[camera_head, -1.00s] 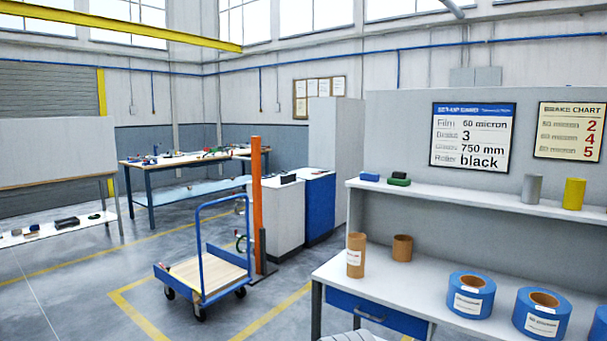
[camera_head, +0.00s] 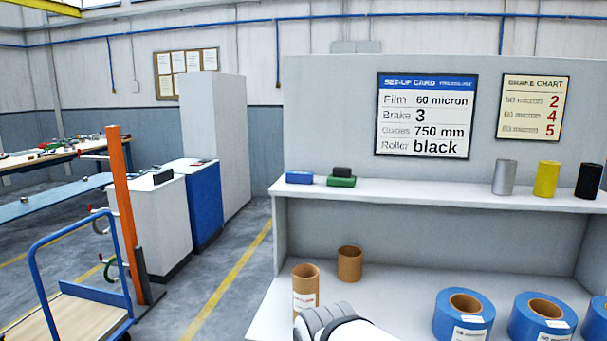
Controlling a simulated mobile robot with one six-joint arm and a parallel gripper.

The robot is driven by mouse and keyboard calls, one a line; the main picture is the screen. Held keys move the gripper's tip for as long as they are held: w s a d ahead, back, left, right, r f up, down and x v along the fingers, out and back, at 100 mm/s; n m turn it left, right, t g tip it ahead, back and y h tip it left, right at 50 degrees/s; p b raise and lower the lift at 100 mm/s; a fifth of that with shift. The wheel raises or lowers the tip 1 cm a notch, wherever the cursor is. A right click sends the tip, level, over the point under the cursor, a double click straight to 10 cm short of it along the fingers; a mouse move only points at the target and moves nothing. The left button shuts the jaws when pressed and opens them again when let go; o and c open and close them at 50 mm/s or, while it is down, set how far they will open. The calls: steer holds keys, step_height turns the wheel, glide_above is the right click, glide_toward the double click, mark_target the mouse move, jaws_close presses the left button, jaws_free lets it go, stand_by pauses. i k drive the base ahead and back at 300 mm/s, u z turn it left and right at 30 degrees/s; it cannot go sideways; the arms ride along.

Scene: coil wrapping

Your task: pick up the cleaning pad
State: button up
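Small blocks lie at the left end of the upper shelf (camera_head: 430,192). One is a blue block (camera_head: 299,177). Beside it, to the right, is a green block (camera_head: 341,181) with a black block (camera_head: 342,172) on top. Which of these is the cleaning pad I cannot tell for sure from their look. A grey and white part of my own arm shows at the bottom, in front of the bench and well below the shelf. My gripper's fingers are not in view, and I see nothing held.
On the bench top (camera_head: 400,279) stand two brown cardboard cores (camera_head: 305,287) and several blue rolls (camera_head: 463,315). Grey, yellow and black rollers (camera_head: 546,179) stand at the shelf's right. An orange post (camera_head: 125,215) and a blue trolley (camera_head: 85,312) are left. Floor between cabinets and bench is clear.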

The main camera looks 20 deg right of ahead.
mark_target(340, 176)
steer(key=z, duration=0.55)
steer(key=i, duration=0.8)
steer(key=z, duration=0.45)
steer(key=k, duration=0.95)
steer(key=z, duration=0.15)
steer(key=i, duration=0.95)
steer(key=u, duration=0.1)
